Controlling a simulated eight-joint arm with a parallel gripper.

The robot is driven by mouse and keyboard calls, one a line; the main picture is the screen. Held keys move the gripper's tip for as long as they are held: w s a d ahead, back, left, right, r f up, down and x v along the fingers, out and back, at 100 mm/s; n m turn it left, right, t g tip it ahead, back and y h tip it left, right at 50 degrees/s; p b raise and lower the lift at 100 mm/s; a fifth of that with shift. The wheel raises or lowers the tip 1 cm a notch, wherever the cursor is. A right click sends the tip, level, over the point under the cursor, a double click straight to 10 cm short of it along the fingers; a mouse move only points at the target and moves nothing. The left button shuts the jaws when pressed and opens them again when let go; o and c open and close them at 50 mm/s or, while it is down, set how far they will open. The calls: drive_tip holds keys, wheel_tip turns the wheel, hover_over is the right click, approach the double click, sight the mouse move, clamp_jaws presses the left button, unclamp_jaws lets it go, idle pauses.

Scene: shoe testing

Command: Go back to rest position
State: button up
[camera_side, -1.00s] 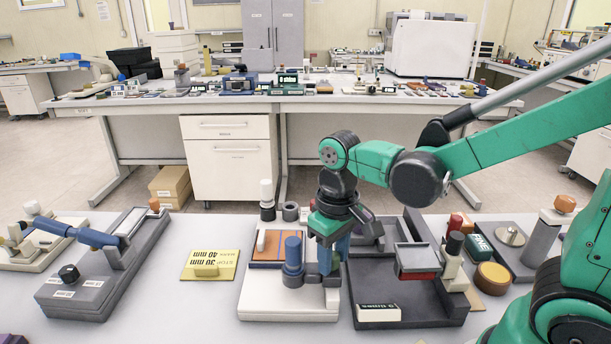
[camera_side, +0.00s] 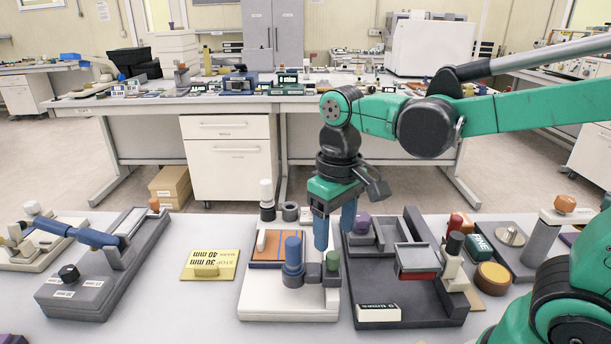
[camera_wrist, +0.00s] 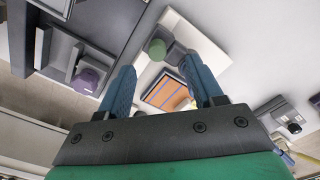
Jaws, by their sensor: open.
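My gripper (camera_side: 335,230) is open and empty, with its two blue fingers pointing down. In the side view it hangs above the gap between the white fixture (camera_side: 290,314) and the dark grey fixture (camera_side: 428,312). The white fixture carries a blue cylinder (camera_side: 293,252), an orange pad (camera_side: 270,246) and a small green knob (camera_side: 333,260). The dark fixture has a purple knob (camera_side: 362,222) at its back left. In the wrist view my gripper (camera_wrist: 165,82) has its fingers spread, with the green knob (camera_wrist: 157,49) and the orange pad (camera_wrist: 168,95) showing between them.
A yellow block (camera_side: 210,265) lies left of the white fixture. A red-fronted holder (camera_side: 418,262) and an orange-topped post (camera_side: 545,235) stand to the right. Bare table shows around the yellow block.

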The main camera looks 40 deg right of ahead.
drive_tip(key=shift+r, duration=0.15)
drive_tip(key=shift+d, duration=0.1)
drive_tip(key=t, duration=0.2)
drive_tip(key=d+t, duration=0.1)
drive_tip(key=shift+s+d+t, duration=0.1)
drive_tip(key=shift+s+t, duration=0.2)
drive_tip(key=shift+t, duration=0.1)
drive_tip(key=t, duration=0.1)
drive_tip(key=d+t, duration=0.1)
drive_tip(key=t, duration=0.1)
